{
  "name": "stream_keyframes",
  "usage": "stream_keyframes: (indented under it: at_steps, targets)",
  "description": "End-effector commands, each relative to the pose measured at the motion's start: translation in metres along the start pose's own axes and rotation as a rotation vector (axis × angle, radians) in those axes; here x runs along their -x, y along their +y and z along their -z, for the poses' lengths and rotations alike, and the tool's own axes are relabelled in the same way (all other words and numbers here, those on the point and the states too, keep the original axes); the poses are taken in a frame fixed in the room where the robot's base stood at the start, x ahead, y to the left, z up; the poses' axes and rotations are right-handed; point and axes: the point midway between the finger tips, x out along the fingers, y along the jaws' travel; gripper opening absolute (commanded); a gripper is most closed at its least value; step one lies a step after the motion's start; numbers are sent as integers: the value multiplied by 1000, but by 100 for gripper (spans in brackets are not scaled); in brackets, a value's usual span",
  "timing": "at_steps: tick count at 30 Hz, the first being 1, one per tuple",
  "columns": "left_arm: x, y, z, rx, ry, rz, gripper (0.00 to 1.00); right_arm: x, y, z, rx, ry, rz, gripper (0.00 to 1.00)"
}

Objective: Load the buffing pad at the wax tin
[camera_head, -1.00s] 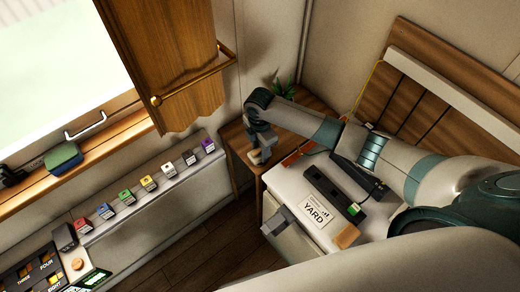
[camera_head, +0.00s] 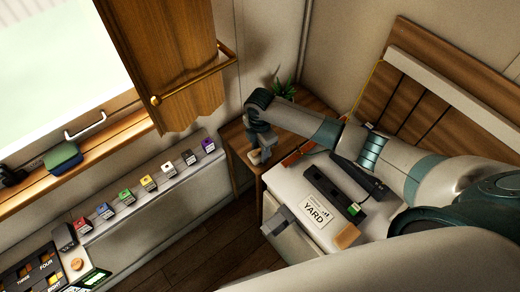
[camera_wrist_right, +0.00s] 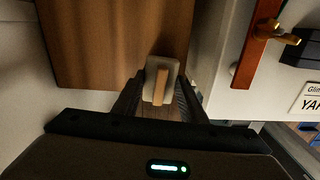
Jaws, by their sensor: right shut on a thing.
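My right gripper (camera_head: 262,153) is low over the wooden corner table at the back, beside the white cabinet. In the right wrist view its two dark fingers (camera_wrist_right: 160,104) are closed around the buffing pad (camera_wrist_right: 168,68), a pale block with a wooden grip (camera_wrist_right: 160,87) between the fingertips. The pad also shows small in the head view (camera_head: 257,157). I cannot tell whether the pad touches the tabletop. I cannot make out the wax tin in either view. My left gripper is not in view.
The wooden table (camera_head: 233,139) has bare top around the pad and a plant (camera_head: 284,90) behind. The white cabinet (camera_head: 290,187) carries a YARD sign (camera_head: 318,211), dark devices and a red-brown bar (camera_wrist_right: 258,42). A ledge with several coloured blocks (camera_head: 126,197) runs along the left wall.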

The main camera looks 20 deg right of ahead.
Motion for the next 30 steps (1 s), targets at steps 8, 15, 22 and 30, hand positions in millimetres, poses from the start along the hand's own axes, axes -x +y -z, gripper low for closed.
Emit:
stream_keyframes:
  at_steps: [8, 15, 22, 30]
  targets:
    - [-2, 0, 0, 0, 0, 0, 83, -3, 0, 0, 0, 0, 0, 20]
    - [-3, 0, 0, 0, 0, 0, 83, -6, 0, 0, 0, 0, 1, 20]
    - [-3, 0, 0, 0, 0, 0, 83, -6, 0, 0, 0, 0, 0, 20]
    - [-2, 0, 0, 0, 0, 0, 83, -6, 0, 0, 0, 0, 0, 20]
